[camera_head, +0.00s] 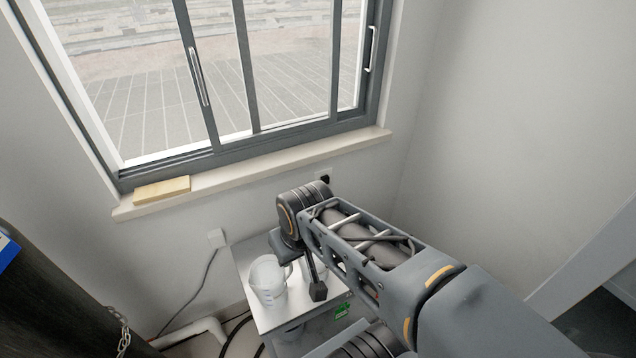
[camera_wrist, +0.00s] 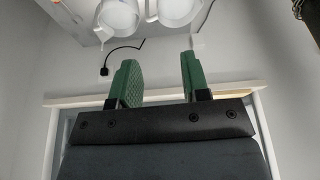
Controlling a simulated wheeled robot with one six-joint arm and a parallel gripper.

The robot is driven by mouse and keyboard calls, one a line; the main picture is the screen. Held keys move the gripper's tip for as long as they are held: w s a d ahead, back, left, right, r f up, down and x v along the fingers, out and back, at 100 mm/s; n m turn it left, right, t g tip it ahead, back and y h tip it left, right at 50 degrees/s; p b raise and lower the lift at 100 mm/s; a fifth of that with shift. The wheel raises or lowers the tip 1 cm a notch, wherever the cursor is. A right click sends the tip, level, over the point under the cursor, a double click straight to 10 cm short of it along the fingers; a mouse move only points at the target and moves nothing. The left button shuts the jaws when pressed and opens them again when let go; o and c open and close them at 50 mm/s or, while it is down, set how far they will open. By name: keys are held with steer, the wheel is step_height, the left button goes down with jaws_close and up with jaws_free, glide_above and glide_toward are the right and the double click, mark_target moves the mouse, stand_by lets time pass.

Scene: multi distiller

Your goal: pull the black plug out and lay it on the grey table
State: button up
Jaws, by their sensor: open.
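The black plug (camera_wrist: 104,71) is at the wall in the wrist view, where the scene appears upside down, and a black cord runs from it. In the head view the black plug (camera_head: 325,179) sits in the wall outlet under the window, just beyond my arm's elbow. The grey table (camera_head: 262,322) stands below, partly hidden by my arm. My gripper (camera_wrist: 157,61) has two green fingers, which are apart with nothing between them. In the wrist view the plug is to the left of the fingers, apart from them.
A white wall socket (camera_head: 216,238) with a grey cord is left of the table. A wooden block (camera_head: 161,190) lies on the window sill (camera_head: 240,177).

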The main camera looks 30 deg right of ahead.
steer(key=shift+o, duration=0.3)
steer(key=shift+o, duration=0.8)
steer(key=shift+w+d+f, duration=0.1)
steer(key=shift+w, duration=0.05)
steer(key=shift+o, duration=1.3)
steer(key=w+d+f+n+t+h+b, duration=0.1)
steer(key=w+d+f+t+b, duration=0.1)
steer(key=w, duration=0.5)
steer(key=w+d+f+n+t+h+b, duration=0.1)
steer(key=w+d+f+n+t+b, duration=0.1)
steer(key=w+d+b, duration=0.3)
steer(key=shift+w+d+f, duration=0.4)
steer(key=shift+w+d, duration=0.6)
steer(key=shift+w, duration=0.15)
steer(key=w+d+f+n+t+h+b, duration=0.2)
steer(key=w+d+f+n+t+b, duration=0.3)
steer(key=w+d, duration=0.45)
steer(key=w+d+f+n+t+y+b, duration=0.1)
steer(key=w+d+f+n+t+b, duration=0.1)
steer(key=d+f, duration=0.5)
steer(key=w+d+f+n+t+y+b, duration=0.2)
steer(key=w+d+f+n+t+b, duration=0.1)
steer(key=w+d+f+n+b, duration=0.2)
step_height(320, 180, down, 4)
steer(key=d+n+b, duration=0.2)
steer(key=shift+d+b, duration=0.2)
steer(key=shift+b, duration=0.15)
steer(key=shift+w, duration=0.15)
